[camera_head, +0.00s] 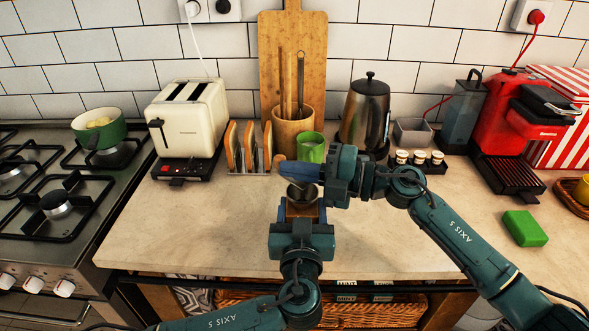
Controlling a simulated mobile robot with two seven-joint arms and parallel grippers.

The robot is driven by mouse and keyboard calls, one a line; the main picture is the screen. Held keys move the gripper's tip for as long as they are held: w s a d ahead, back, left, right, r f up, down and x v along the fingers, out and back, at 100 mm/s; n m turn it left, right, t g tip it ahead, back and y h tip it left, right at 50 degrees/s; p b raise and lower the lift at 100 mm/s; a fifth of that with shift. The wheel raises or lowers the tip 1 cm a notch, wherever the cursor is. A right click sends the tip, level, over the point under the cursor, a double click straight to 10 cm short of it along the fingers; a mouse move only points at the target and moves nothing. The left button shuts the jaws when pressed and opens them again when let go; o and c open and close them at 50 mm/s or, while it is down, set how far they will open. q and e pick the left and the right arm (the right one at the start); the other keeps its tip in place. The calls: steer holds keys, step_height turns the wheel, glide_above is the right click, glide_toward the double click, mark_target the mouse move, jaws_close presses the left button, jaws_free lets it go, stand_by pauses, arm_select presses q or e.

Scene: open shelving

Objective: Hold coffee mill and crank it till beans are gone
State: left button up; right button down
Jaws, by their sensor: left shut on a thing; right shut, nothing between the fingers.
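The coffee mill (302,211) stands near the middle of the counter, a brown wooden body with a dark metal bowl (299,193) on top. My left gripper (302,208) comes from the front edge, its blue fingers closed on both sides of the wooden body. My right gripper (290,170) comes from the right, its shut blue fingers pointing left just above the bowl. A brown rounded piece, perhaps the crank's knob, shows just beyond the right fingers. The crank arm is mostly hidden, and I cannot tell whether beans are in the bowl.
Behind stand a toast rack (250,148), a utensil holder (292,136), a green mug (311,149) and a kettle (364,112). A toaster (189,120) is at left, a red coffee machine (511,110) at right. A green sponge (524,229) lies right; the counter left of the mill is clear.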

mark_target(299, 187)
steer(key=shift+m+t, duration=0.4)
steer(key=shift+t, duration=0.2)
steer(key=s, duration=0.4)
steer(key=shift+s+d, duration=0.2)
steer(key=shift+d, duration=0.15)
steer(key=w+v, duration=0.1)
steer(key=v, duration=0.8)
steer(key=shift+w+d, duration=0.25)
steer(key=shift+d, duration=0.35)
steer(key=shift+r, duration=0.15)
arm_select(q)
steer(key=o, duration=1.4)
steer(key=shift+c, duration=0.2)
